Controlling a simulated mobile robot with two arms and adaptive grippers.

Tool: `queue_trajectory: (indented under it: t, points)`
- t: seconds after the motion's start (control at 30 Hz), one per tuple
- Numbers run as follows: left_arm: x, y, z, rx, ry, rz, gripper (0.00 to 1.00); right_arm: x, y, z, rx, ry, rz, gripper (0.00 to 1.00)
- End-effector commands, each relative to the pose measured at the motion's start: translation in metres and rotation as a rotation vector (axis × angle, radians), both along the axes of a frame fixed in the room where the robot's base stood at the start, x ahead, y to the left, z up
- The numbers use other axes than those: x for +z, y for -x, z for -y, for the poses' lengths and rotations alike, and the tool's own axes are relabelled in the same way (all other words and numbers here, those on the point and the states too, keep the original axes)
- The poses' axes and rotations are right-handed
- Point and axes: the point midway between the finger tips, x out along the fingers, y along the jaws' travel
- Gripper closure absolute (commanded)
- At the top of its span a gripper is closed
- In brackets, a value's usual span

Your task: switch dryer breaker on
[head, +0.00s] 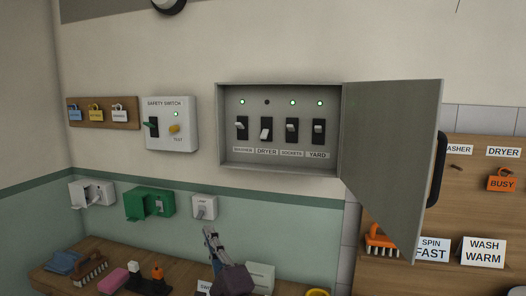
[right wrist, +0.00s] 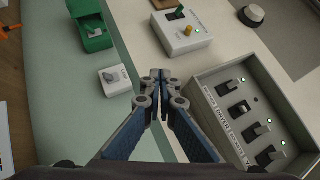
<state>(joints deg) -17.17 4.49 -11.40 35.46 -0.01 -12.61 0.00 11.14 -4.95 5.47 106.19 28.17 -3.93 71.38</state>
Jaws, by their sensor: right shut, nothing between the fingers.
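The dryer breaker (head: 265,130) is the second switch from the left in the open breaker box (head: 281,169). Its lever points down and the lamp above it is dark. The washer (head: 241,126), sockets (head: 291,128) and yard (head: 318,129) switches have green lamps lit above them. My right gripper (head: 209,231) is shut and empty, below and left of the box, apart from it. In the right wrist view its fingertips (right wrist: 160,76) are together, with the dryer breaker (right wrist: 240,109) to their right. My left gripper is not in view.
The box's grey door (head: 392,160) stands open to the right. A safety switch unit (head: 170,124) with a green lamp is left of the box.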

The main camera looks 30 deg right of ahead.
Motion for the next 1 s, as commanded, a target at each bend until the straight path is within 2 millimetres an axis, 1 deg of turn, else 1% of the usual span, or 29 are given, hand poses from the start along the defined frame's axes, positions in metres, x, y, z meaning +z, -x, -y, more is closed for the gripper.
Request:
queue_trajectory:
  t: [0.03, 0.1, 0.2, 0.33, 0.4, 0.53, 0.67, 1.0]
  points:
    - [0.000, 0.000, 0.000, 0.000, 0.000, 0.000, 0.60, 0.024, -0.004, 0.013, -0.007, -0.105, 0.085, 1.00]
    - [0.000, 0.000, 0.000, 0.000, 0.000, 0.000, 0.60, 0.052, -0.004, 0.033, -0.012, -0.260, 0.205, 1.00]
    - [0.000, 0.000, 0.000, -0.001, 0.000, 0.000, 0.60, 0.084, 0.000, 0.061, -0.009, -0.456, 0.372, 1.00]
    - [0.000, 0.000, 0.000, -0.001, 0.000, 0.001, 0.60, 0.110, 0.009, 0.090, 0.001, -0.656, 0.552, 1.00]
    - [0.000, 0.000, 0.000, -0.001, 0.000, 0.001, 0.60, 0.117, 0.014, 0.102, 0.006, -0.730, 0.625, 1.00]
    - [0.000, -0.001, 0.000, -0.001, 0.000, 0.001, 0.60, 0.124, 0.020, 0.114, 0.013, -0.812, 0.709, 1.00]
    - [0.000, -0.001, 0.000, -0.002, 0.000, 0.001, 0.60, 0.126, 0.022, 0.118, 0.015, -0.839, 0.735, 1.00]
    - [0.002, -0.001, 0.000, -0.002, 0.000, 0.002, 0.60, 0.129, 0.021, 0.119, 0.016, -0.835, 0.735, 1.00]
